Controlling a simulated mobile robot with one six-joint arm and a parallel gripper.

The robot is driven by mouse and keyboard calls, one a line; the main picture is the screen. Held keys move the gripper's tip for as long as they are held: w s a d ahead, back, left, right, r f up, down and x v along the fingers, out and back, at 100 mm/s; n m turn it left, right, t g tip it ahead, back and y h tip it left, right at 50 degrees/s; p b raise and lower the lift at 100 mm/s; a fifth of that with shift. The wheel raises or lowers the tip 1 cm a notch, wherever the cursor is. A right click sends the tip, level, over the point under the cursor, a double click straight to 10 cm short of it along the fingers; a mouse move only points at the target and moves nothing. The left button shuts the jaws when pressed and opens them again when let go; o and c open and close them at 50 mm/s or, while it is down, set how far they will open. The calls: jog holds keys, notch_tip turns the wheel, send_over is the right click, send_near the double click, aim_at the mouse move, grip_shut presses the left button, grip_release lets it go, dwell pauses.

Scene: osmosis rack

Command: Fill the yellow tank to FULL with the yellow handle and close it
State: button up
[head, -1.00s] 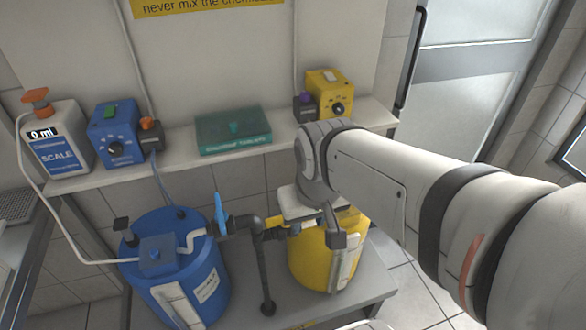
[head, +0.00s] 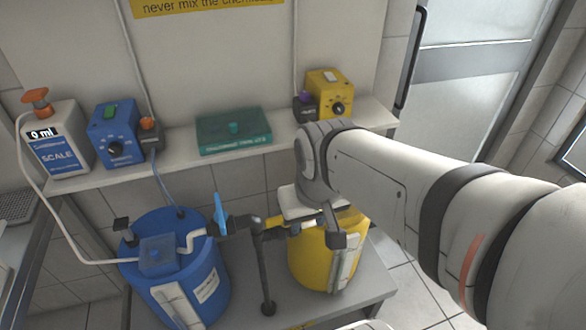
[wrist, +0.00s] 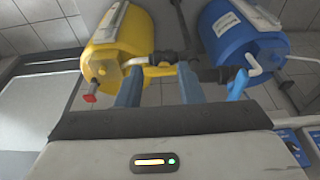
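The yellow tank (head: 318,262) stands on the lower bench with a pale gauge strip (head: 346,262) on its front; its level cannot be read. The yellow handle (head: 275,221) sits on the dark pipe left of the tank, partly hidden by my arm. In the wrist view the yellow handle (wrist: 160,72) lies roughly crosswise beyond my fingertips. My gripper (wrist: 158,82) has its two blue-grey fingers apart, with no object visibly clamped between them. Whether a finger touches the handle is unclear. The yellow tank (wrist: 118,48) is at upper left in the wrist view.
The blue tank (head: 180,275) stands left, with an upright blue handle (head: 219,212) on its pipe. The shelf (head: 285,146) above carries a blue pump (head: 115,135), a green box (head: 233,130), a yellow pump (head: 330,95) and a scale container (head: 60,145).

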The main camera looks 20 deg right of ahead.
dwell(0.3)
jog(key=w+f+n+g+b, duration=0.1)
jog(key=w+f+n+b, duration=0.1)
jog(key=w+n+b, duration=0.3)
jog(key=w+f+n+g+b, duration=0.1)
jog(key=w+f+n+b, duration=0.2)
jog(key=w+n+b, duration=0.2)
jog(key=w+f+n+b, duration=0.2)
jog(key=w+n+b, duration=0.3)
jog(key=n, duration=0.3)
jog(key=shift+a+f+g, duration=0.1)
jog(key=shift+f+g, duration=0.15)
jog(key=shift+g, duration=0.15)
notch_tip(320, 180, down, 8)
jog(key=shift+r+b, duration=0.25)
jog(key=shift+b, duration=0.7)
grip_shut()
